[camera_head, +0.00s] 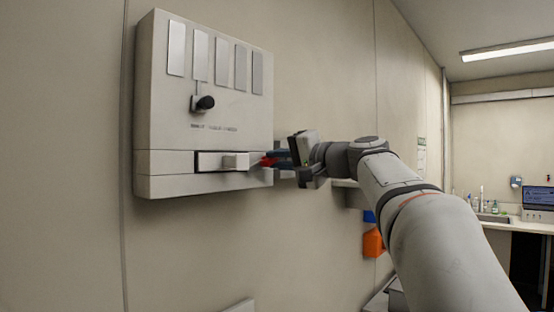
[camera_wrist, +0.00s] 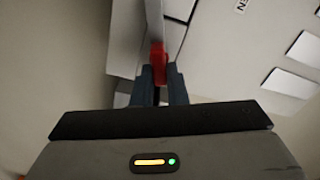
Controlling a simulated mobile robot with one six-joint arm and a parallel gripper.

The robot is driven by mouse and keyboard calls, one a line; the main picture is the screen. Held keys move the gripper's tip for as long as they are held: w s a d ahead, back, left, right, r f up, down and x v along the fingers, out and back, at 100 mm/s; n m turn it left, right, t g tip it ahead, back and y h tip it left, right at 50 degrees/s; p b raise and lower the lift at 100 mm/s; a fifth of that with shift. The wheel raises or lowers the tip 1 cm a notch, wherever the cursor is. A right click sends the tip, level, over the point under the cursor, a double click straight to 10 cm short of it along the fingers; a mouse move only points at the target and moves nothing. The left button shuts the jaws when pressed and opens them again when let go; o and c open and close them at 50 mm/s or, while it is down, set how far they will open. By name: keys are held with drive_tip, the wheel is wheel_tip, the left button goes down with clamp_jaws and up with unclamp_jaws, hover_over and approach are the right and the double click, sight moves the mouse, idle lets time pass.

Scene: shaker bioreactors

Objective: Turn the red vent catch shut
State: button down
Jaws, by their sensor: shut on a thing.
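The red vent catch (camera_wrist: 158,60) shows in the wrist view between the two dark fingers of my gripper (camera_wrist: 160,78). In the head view the red catch (camera_head: 268,160) is a small patch at the right end of the lower strip of the wall box, mostly hidden by the fingers. My gripper (camera_head: 275,158) reaches in from the right and is shut on the catch. The light wall box (camera_head: 160,110) carries the catch at its lower right. I cannot tell the exact angle of the catch from these views.
The box front has several grey plates (camera_head: 222,62), a black knob (camera_head: 204,103) and a pale block handle (camera_head: 236,161) left of the catch. An orange container (camera_head: 373,243) sits below my arm. A bench with a sink (camera_head: 492,217) and a laptop (camera_head: 538,203) stands far right.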

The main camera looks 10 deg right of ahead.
drive_tip(key=shift+f+m+p, duration=0.15)
drive_tip(key=shift+m, duration=0.9)
drive_tip(key=shift+f+m+p, duration=0.15)
drive_tip(key=shift+m, duration=0.9)
drive_tip(key=c, duration=1.4)
unclamp_jaws()
drive_tip(key=shift+d, duration=0.1)
drive_tip(key=shift+c, duration=0.2)
drive_tip(key=b+v, duration=0.2)
drive_tip(key=v, duration=0.6)
